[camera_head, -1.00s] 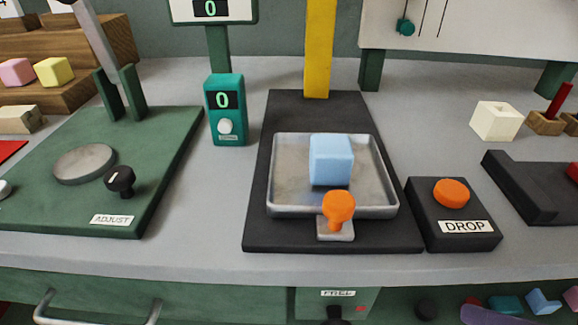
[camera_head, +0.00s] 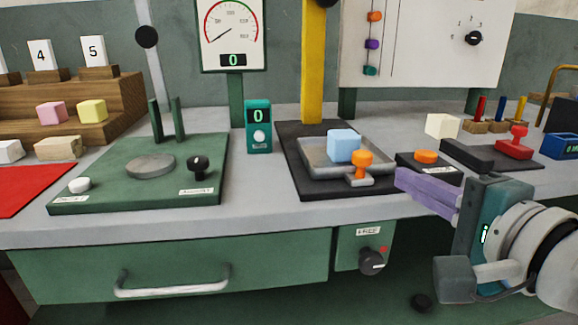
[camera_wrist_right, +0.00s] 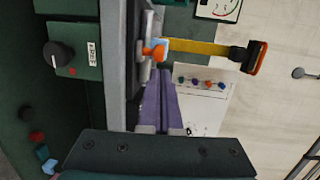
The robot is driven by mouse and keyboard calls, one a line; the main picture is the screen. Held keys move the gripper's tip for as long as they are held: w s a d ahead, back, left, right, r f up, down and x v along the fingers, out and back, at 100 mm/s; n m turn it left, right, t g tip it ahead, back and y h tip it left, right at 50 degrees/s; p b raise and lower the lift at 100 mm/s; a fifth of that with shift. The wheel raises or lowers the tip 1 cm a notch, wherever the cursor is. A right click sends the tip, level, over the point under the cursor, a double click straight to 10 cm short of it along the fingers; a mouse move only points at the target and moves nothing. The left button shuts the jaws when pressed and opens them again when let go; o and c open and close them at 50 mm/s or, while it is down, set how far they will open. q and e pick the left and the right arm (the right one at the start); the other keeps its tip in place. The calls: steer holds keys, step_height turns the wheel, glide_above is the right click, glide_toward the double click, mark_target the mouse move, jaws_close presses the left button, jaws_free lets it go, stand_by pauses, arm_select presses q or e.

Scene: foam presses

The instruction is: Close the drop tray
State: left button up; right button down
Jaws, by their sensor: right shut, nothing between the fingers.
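The drop tray (camera_head: 310,157) is a shallow grey metal tray on a black base (camera_head: 292,133) under a yellow column. An orange knob (camera_head: 361,160) stands on the tab at its front edge. A light blue foam cube (camera_head: 343,146) sits in the tray. My right gripper (camera_head: 398,180) has purple fingers, shut and empty. Its tips are to the right of the knob, near the counter's front edge, and appear apart from it. In the right wrist view the fingertips (camera_wrist_right: 156,72) point toward the orange knob (camera_wrist_right: 158,53). My left gripper is not in view.
The DROP box (camera_head: 415,168) with an orange button is close beside the fingertips. The green ADJUST plate (camera_head: 120,190) is on the left. A teal display (camera_head: 258,126) shows 0. A drawer (camera_head: 170,270) and a dark dial (camera_head: 372,262) are below the counter.

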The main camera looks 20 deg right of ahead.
mark_target(368, 161)
steer(key=w, duration=0.4)
steer(key=w+b, duration=0.1)
steer(key=shift+w+d+f, duration=0.15)
steer(key=shift+w+f, duration=0.25)
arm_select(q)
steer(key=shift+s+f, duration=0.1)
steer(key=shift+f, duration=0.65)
arm_select(e)
steer(key=shift+w, duration=0.45)
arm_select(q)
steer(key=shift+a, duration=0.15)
